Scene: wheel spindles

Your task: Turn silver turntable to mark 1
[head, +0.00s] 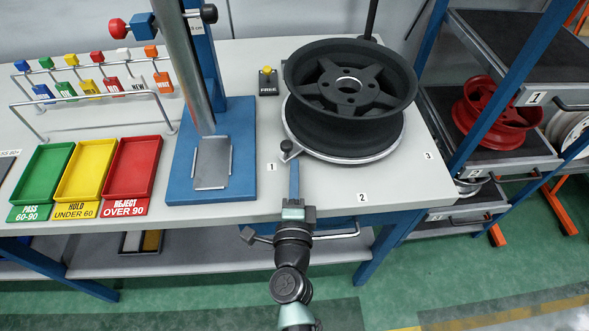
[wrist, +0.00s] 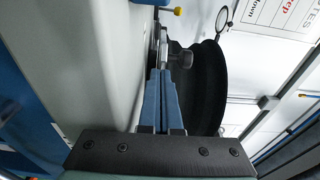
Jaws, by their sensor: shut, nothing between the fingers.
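The silver turntable (head: 330,158) carries a black spoked wheel (head: 350,85) on the light bench. A dark knob (head: 287,146) on a small bracket sticks out from its front-left rim, close to the mark 1 label (head: 271,167). My gripper (head: 294,166) is shut and empty, its blue fingers pointing at the knob from the front. In the wrist view the fingertips (wrist: 165,75) are just short of the knob (wrist: 182,58), with the wheel (wrist: 207,90) beside them. I cannot tell whether they touch the knob.
The mark 2 label (head: 362,197) and mark 3 label (head: 427,156) lie along the bench's front and right. A blue measuring stand (head: 240,150) is left of the turntable. A yellow-button box (head: 267,82) sits behind. Coloured trays (head: 90,195) stand further left; a wheel rack is right.

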